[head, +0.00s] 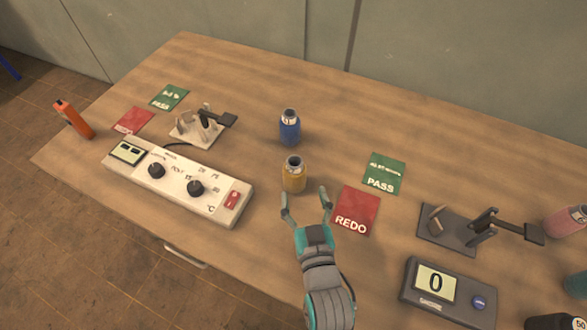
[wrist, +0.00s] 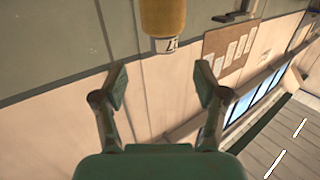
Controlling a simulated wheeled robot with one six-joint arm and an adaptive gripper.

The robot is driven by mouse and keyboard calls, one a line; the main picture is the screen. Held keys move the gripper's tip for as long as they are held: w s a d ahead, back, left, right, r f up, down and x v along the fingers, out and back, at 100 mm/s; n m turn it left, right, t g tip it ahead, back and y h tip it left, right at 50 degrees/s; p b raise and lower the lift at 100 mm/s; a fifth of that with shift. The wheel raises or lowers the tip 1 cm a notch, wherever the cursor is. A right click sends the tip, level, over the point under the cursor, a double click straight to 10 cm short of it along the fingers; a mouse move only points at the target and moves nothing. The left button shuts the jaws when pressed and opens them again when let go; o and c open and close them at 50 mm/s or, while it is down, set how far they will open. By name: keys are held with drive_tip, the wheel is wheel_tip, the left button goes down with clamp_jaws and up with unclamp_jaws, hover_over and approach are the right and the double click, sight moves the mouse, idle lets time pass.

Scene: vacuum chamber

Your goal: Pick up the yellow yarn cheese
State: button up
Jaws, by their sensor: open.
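The yellow item (head: 294,178) looks like a small jar with a pale, marked top, and it stands upright on the wooden table near the middle. In the wrist view its yellow body (wrist: 162,15) is at the top edge, partly cut off, with its pale marked end downward in the picture. My gripper (head: 306,201) is open and empty just in front of it, slightly right in the head view. In the wrist view the two fingers (wrist: 162,82) are spread apart and the yellow jar is beyond the tips, not between them.
A blue jar (head: 289,128) stands behind the yellow one. A white control box (head: 178,184) is to the left. A red REDO card (head: 355,211) and green PASS card (head: 383,174) lie to the right. A dark scale (head: 447,292) and dark fixture (head: 450,231) are farther right.

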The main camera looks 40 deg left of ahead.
sight(296, 172)
drive_tip(key=x, duration=0.9)
drive_tip(key=shift+a, duration=0.4)
clamp_jaws()
